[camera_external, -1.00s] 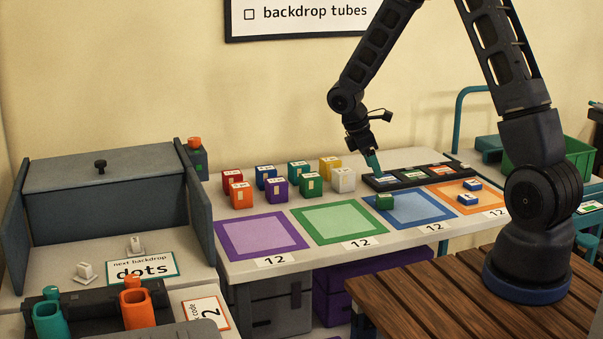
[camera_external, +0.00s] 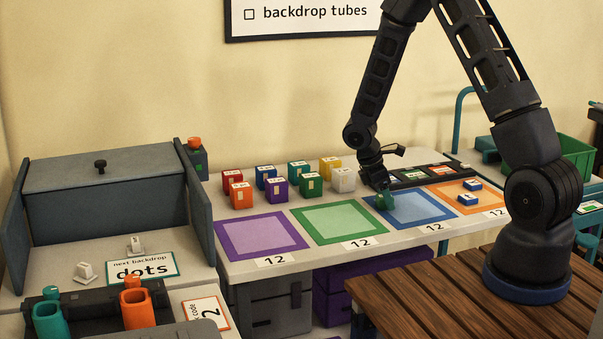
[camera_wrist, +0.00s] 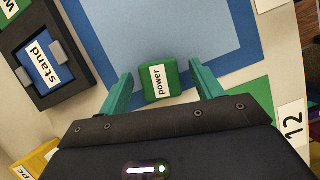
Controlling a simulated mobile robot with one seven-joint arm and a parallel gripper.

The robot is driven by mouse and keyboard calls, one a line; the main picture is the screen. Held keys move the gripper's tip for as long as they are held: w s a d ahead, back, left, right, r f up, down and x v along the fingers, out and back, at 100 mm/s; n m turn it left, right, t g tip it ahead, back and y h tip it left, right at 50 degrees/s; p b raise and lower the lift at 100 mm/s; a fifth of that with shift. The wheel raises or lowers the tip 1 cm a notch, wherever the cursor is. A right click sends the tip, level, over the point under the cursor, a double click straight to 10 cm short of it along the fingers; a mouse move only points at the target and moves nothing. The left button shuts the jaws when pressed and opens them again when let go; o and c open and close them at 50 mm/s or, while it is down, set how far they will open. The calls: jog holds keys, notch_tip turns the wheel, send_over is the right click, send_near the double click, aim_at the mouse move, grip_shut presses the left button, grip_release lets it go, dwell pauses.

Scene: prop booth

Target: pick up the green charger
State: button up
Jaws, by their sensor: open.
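A small green block with a white "power" label (camera_wrist: 159,82), which looks like the green charger, lies on the blue mat's border, at that mat's left edge in the external view (camera_external: 386,203). My gripper (camera_wrist: 163,75) is open, with one teal finger on each side of the block. Gaps show between the block and both fingers, so it is not clamped. In the external view my gripper (camera_external: 381,190) is low over the block and partly covers it.
A black tray (camera_wrist: 19,36) with a blue "stand" block (camera_wrist: 40,66) is close by. The blue mat (camera_external: 424,207) lies between the green mat (camera_external: 345,222) and the orange mat (camera_external: 480,205). Several coloured blocks, including a white one (camera_external: 343,181), stand behind the mats.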

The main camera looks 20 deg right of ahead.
jog(key=shift+d+f, duration=0.1)
jog(key=shift+f, duration=0.1)
jog(key=c, duration=1.1)
jog(key=shift+r, duration=0.1)
